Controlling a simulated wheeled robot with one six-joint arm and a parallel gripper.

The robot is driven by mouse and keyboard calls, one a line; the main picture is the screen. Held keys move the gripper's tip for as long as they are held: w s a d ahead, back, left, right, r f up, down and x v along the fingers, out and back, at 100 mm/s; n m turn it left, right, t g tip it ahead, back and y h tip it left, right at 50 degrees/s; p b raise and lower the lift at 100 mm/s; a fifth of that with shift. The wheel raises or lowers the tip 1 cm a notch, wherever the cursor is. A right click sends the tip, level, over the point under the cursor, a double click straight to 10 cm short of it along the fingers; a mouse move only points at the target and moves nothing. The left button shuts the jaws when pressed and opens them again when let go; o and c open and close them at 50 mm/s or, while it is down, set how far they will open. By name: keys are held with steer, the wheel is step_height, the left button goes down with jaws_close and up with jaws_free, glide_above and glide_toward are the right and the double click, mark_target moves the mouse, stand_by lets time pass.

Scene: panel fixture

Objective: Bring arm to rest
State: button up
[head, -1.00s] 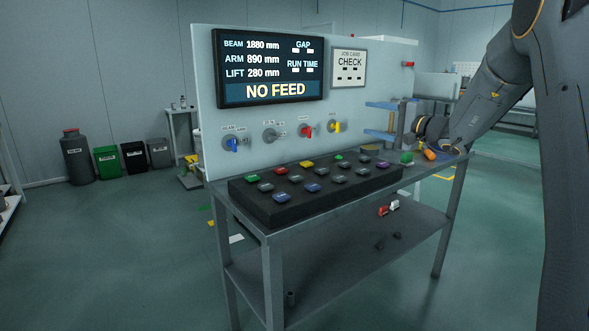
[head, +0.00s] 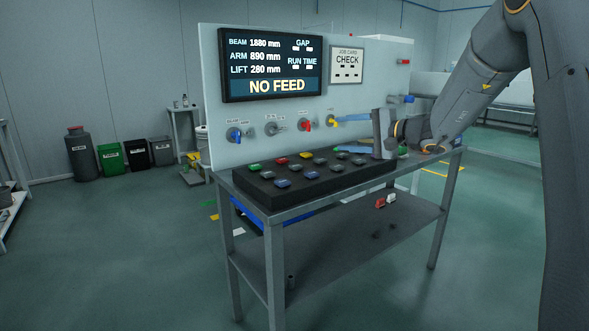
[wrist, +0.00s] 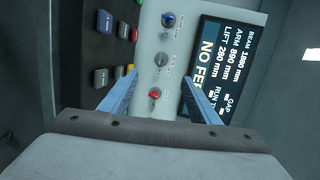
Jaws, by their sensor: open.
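My arm (head: 470,100) reaches in from the right to the front of the panel. My gripper (head: 340,132) is open, its blue fingers spread above the right part of the button box. In the wrist view my gripper (wrist: 157,80) holds nothing between its fingers. The upright panel (head: 260,125) lies beyond them, with the red knob (wrist: 154,95) between the fingers in the picture and apart from them. In the head view the yellow knob (head: 332,121) is close beside a fingertip; I cannot tell if they touch.
The black button box (head: 268,195) sits on the metal bench, below the NO FEED screen (head: 270,85). The blue knob (head: 234,134) is at the panel's left. Small red and white items (head: 386,201) lie on the lower shelf. The floor in front is clear.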

steer(key=s+a+f+n+g+b, duration=0.25)
steer(key=s+a+f+g, duration=0.45)
steer(key=s+a, duration=0.45)
steer(key=s+a+f+n+g+h+b, duration=0.2)
steer(key=s+a+f+n+g+h, duration=0.15)
steer(key=s+f, duration=0.7)
steer(key=s+a+f+n+g+h+b, duration=0.2)
steer(key=s+f+n+h, duration=0.3)
steer(key=s, duration=1.1)
steer(key=s+d+f+n+t+h+b, duration=0.1)
steer(key=s+d+f+n+h+b, duration=0.15)
steer(key=s+d+f, duration=0.4)
steer(key=s+d+r+m+p, duration=0.1)
steer(key=d+r+m+p, duration=0.1)
steer(key=d+r+p, duration=0.5)
steer(key=s+d+r+m+p, duration=0.2)
steer(key=d+r+p, duration=0.5)
steer(key=r+p, duration=0.5)
steer(key=m+p, duration=0.1)
steer(key=p, duration=0.5)
steer(key=shift+d+r+h, duration=0.15)
steer(key=shift+d+h, duration=0.15)
steer(key=shift+d, duration=0.1)
